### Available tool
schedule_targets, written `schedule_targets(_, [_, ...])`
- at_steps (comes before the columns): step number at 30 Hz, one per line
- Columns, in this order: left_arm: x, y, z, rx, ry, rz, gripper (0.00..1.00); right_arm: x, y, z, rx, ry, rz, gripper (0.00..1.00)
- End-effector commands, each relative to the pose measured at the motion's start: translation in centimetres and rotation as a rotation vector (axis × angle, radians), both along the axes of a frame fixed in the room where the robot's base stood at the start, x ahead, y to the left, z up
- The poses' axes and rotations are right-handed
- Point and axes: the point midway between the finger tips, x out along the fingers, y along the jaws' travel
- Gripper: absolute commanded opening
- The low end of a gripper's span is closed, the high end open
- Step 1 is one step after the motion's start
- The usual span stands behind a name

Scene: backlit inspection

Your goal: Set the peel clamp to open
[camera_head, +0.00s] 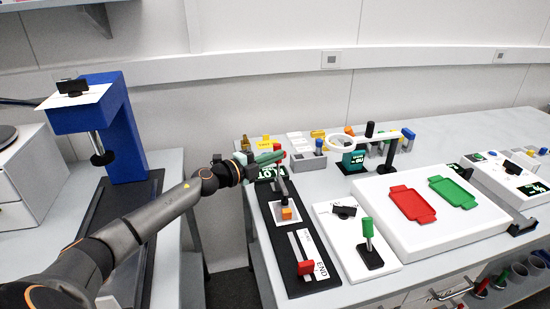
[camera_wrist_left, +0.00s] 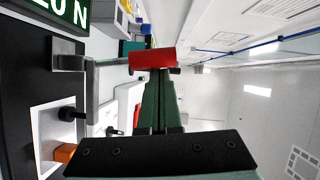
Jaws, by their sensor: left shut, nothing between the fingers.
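The peel fixture is a long black base (camera_head: 264,240) on the bench, with a green display, an orange block (camera_head: 287,213) on a white plate and a red-knobbed slider (camera_head: 304,267). At its far end a grey lever carries a red grip (camera_head: 283,154). I take this lever to be the peel clamp; its setting is not readable. In the wrist view the red grip (camera_wrist_left: 152,58) sticks out sideways on its grey arm (camera_wrist_left: 108,63). My left gripper (camera_head: 274,157) has green fingers, shut and empty, with the tips at the grip. Contact is unclear. My right gripper is not in view.
A white plate with a green-handled lever (camera_head: 367,230) stands right of the fixture. Beyond it is a white platform (camera_head: 440,232) with red and green trays. A ring on a stand (camera_head: 341,143) and small boxes stand behind. A blue press (camera_head: 120,130) stands left, across a gap.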

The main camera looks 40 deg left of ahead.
Motion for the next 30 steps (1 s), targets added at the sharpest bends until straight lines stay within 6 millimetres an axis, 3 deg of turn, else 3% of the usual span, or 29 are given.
schedule_targets(22, [1.4,1.7,0.5,-0.001,-0.001,0.006,0.00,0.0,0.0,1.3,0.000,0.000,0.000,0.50])
schedule_targets(30, [2.7,3.1,0.0,-0.112,0.091,0.005,0.00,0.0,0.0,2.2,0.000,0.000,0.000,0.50])
